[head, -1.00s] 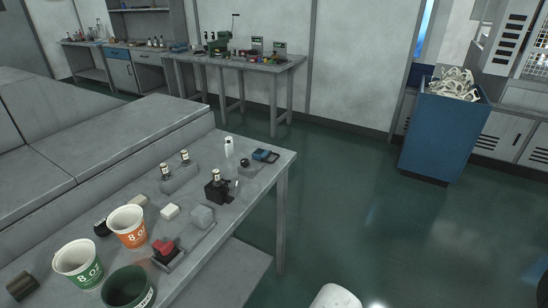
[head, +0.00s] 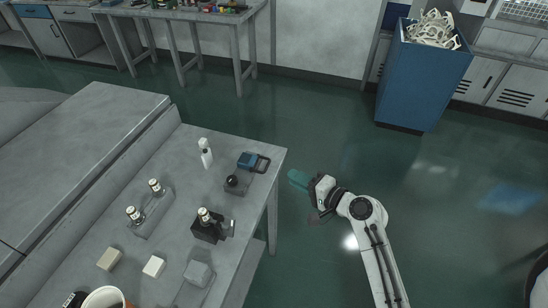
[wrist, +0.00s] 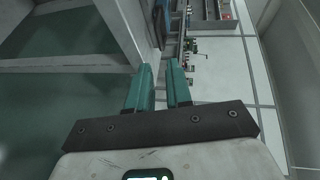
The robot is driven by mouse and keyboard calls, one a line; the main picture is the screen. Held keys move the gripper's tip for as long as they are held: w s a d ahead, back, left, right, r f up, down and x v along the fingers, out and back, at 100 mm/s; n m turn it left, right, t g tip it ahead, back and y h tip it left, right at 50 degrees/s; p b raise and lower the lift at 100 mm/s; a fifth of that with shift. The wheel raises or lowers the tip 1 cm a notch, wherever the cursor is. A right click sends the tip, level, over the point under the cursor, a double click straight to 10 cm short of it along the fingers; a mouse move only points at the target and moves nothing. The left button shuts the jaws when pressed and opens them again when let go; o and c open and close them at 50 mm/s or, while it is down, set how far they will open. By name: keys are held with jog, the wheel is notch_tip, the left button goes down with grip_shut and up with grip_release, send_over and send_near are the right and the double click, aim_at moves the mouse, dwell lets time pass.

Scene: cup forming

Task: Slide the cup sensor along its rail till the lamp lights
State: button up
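My gripper (head: 297,179) is beside the table's right edge, over the floor, apart from everything on the table. In the wrist view its two teal fingers (wrist: 162,75) stand apart with nothing between them, so it is open and empty. A grey block (head: 199,273) sits on a flat grey strip near the table's front right edge; I cannot tell whether this is the cup sensor on its rail. An orange-rimmed cup (head: 105,299) is cut off at the bottom of the head view. I cannot make out a lit lamp.
A blue bin (head: 420,85) stands behind. The floor to the right is clear.

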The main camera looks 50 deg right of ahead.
aim_at(272, 173)
jog(key=p+x, duration=0.1)
jog(key=x, duration=0.8)
jog(key=shift+w+a, duration=0.15)
jog(key=shift+w, duration=0.25)
jog(key=shift+c, duration=0.3)
grip_shut()
jog(key=shift+f, duration=0.1)
dwell(0.5)
